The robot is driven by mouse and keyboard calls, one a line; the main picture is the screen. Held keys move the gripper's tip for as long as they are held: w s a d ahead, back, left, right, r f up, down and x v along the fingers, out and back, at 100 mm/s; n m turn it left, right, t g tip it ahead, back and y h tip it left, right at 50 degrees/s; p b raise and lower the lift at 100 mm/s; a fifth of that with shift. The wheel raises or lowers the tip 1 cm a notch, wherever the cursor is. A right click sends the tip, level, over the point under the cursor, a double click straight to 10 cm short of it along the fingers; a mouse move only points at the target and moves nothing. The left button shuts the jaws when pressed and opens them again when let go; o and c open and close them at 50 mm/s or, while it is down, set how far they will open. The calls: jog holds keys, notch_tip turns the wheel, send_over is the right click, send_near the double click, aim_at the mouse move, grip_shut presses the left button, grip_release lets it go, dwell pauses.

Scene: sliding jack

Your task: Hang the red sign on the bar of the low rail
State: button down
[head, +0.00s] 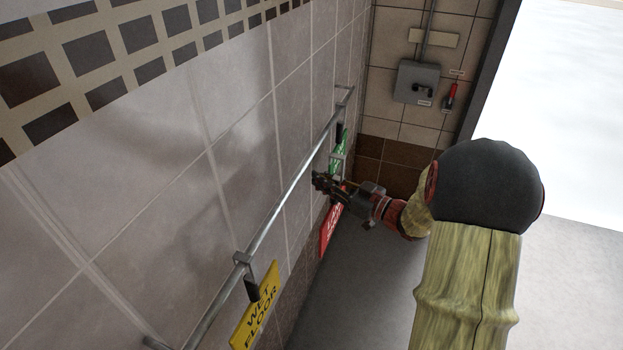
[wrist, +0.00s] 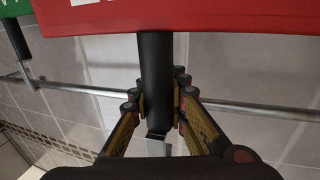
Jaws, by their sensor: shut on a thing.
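The red sign (head: 331,228) hangs below my gripper (head: 322,183) in the head view, close to the wall. In the wrist view the red sign (wrist: 210,14) fills the top edge. My gripper (wrist: 158,95) is shut on the dark stem (wrist: 157,60) of the sign, and a light metal hook (wrist: 157,142) shows past the fingers. The rail's bar (head: 285,193) runs along the wall; in the wrist view the bar (wrist: 262,111) passes behind the fingers and stem. I cannot tell whether the hook touches the bar.
A yellow wet floor sign (head: 255,308) hangs on the rail nearer the camera. A green sign (head: 339,146) hangs farther along, just beyond my gripper. A grey box (head: 416,82) with a red-handled item (head: 451,97) is on the far wall. The floor (head: 375,300) right of the rail is clear.

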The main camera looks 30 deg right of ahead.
jog(key=shift+y, duration=0.3)
jog(key=shift+w+a+b, duration=0.45)
jog(key=shift+w+a, duration=0.45)
jog(key=shift+w, duration=0.25)
jog(key=shift+w+a+b, duration=0.4)
jog(key=shift+w+a, duration=0.5)
jog(key=shift+w, duration=0.2)
jog(key=shift+w+a+b, duration=0.45)
jog(key=shift+w+a, duration=0.45)
jog(key=shift+w, duration=0.25)
jog(key=shift+w+f+b, duration=0.1)
jog(key=shift+f+b, duration=0.7)
jog(key=shift+f, duration=0.65)
jog(key=c, duration=1.8)
grip_release()
jog(key=shift+o, duration=0.7)
